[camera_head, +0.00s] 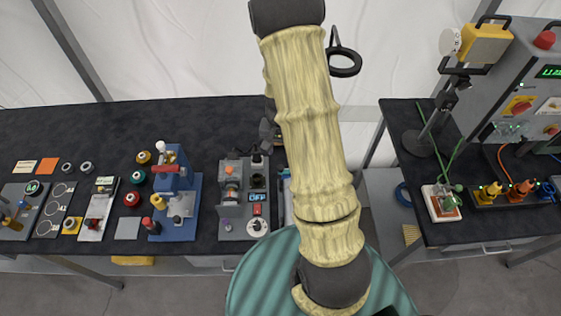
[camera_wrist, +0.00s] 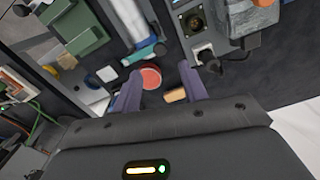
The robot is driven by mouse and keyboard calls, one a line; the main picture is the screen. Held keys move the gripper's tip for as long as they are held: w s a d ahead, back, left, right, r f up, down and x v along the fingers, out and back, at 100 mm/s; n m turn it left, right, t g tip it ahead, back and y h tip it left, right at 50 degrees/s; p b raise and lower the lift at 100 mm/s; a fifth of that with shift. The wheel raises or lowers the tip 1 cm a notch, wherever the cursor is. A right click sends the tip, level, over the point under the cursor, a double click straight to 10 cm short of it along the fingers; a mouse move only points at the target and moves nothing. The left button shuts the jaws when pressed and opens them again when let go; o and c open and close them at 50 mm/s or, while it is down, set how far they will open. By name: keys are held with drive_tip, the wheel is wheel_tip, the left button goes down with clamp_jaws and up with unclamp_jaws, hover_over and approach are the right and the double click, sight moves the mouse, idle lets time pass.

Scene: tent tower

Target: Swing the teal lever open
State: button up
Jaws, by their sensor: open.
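A short teal bar (camera_wrist: 139,54), which looks like the teal lever, lies just beyond my fingertips in the wrist view, beside a white-and-grey rail. In the head view only a sliver of light blue-teal (camera_head: 285,174) shows at the left edge of my arm, and I cannot tell if it is the same part. My gripper (camera_wrist: 160,74) has its two purple-grey fingers spread apart with nothing held between them. A red round cap (camera_wrist: 151,77) shows in the gap between the fingers. The gripper is hidden behind my arm in the head view.
A blue press (camera_head: 174,195) is further left on the dark bench (camera_head: 90,128). A second bench (camera_head: 405,110) at right holds a lamp and control box. A green block (camera_wrist: 75,25) shows in the wrist view.

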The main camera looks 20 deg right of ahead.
sight(281, 166)
drive_tip(key=shift+f+p, duration=1.15)
drive_tip(key=shift+f, duration=3.05)
clamp_jaws()
